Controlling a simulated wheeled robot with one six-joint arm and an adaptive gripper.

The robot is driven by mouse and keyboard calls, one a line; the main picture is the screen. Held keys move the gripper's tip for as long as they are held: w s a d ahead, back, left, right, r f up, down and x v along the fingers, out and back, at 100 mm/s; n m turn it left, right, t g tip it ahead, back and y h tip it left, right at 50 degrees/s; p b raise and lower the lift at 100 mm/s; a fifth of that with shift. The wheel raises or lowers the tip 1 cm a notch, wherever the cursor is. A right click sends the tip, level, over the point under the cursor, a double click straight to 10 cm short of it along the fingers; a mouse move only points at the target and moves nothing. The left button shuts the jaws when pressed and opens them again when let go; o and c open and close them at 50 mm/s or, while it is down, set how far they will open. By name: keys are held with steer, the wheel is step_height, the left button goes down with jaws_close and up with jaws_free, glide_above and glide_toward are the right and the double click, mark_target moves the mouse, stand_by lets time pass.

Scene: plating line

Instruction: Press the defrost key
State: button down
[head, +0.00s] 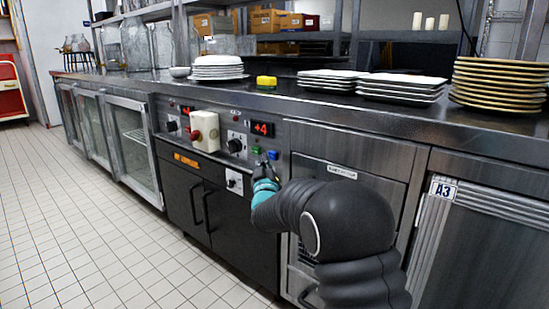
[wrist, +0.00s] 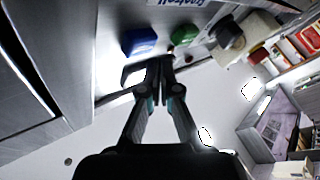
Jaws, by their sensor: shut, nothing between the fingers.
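A blue key (head: 273,155) and a green key (head: 256,150) sit side by side on the steel control panel (head: 292,133), below a red display reading +4. In the wrist view the blue key (wrist: 139,41) is left of the green key (wrist: 185,34). I cannot read which one is the defrost key. My gripper (head: 264,162) is shut and empty, just below the two keys in the head view. In the wrist view its fingertips (wrist: 160,64) lie close to the blue key, and I cannot tell whether they touch anything.
A cream switch box with a red knob (head: 205,131) juts from the panel, with black knobs nearby. Plate stacks (head: 403,87) and a yellow object (head: 266,82) stand on the counter above. The tiled floor (head: 90,210) at the left is clear.

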steer(key=shift+w, duration=0.1)
steer(key=shift+w+d+b, duration=0.25)
steer(key=shift+w+b, duration=0.05)
steer(key=shift+b, duration=0.1)
steer(key=shift+w+d, duration=0.35)
steer(key=shift+w, duration=0.1)
stand_by(0.9)
steer(key=shift+b, duration=0.3)
steer(key=shift+s+a+b, duration=0.55)
steer(key=shift+s+a, duration=0.05)
steer(key=shift+s, duration=0.2)
steer(key=shift+s+a, duration=0.1)
steer(key=shift+s+a+b, duration=0.4)
steer(key=shift+s+a, duration=0.35)
steer(key=shift+s, duration=0.2)
steer(key=shift+s+a+b, duration=0.4)
steer(key=shift+s+a, duration=0.3)
steer(key=shift+s, duration=0.2)
